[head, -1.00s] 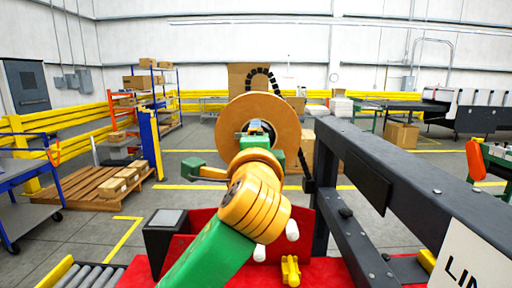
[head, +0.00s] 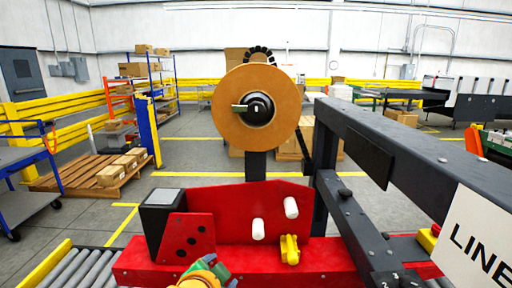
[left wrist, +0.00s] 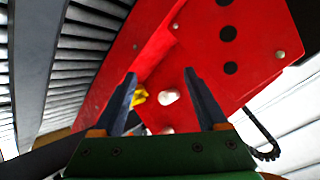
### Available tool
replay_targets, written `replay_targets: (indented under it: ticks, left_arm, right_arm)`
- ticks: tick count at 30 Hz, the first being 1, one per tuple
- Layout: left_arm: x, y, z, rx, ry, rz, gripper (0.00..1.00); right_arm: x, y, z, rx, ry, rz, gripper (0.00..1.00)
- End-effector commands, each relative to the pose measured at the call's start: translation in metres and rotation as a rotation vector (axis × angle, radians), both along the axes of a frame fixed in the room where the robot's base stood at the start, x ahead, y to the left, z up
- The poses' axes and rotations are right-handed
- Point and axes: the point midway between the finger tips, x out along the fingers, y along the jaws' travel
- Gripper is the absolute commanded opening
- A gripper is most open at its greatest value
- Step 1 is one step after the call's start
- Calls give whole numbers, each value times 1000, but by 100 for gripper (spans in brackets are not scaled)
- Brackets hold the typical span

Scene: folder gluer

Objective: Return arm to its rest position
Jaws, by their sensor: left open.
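My left gripper (left wrist: 159,74) shows in the left wrist view with its two dark fingers apart and nothing between them. Beyond the fingers are the red machine panel and its white rollers. In the head view only a small green and orange part of my arm shows at the bottom edge, in front of the red machine base (head: 150,262). The brown tape roll (head: 230,112) sits on its black hub (head: 259,108) on an upright post, with no gripper touching it. My right gripper is not in view.
The red panel carries white rollers (head: 291,207) and a yellow part (head: 289,250). A dark metal frame (head: 400,150) with a sign (head: 480,245) stands at the right. A roller conveyor (head: 85,268) lies at lower left. A pallet with boxes (head: 90,182) stands farther left.

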Motion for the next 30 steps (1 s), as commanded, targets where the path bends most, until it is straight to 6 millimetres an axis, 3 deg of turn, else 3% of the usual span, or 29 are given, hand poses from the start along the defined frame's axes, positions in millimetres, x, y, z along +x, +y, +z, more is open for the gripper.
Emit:
replay_targets:
  ticks: [1,3,6,12,17,18,25,30]
  left_arm:
    - [-24,12,-43,-66,99,59,75]
    - [-57,28,-87,-146,207,147,75]
    - [-102,46,-130,-219,328,259,75]
    - [-184,73,-179,-295,504,445,75]
    - [-245,91,-197,-320,615,576,75]
    - [-251,93,-205,-321,633,594,75]
    - [-245,90,-284,-303,677,592,75]
    - [-263,91,-350,-284,718,592,75]
  right_arm:
    - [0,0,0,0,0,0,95]
    - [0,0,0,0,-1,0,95]
    - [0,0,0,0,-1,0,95]
    - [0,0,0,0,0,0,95]
    - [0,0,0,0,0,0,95]
    - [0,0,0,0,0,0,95]
    - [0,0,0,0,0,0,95]
    - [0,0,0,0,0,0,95]
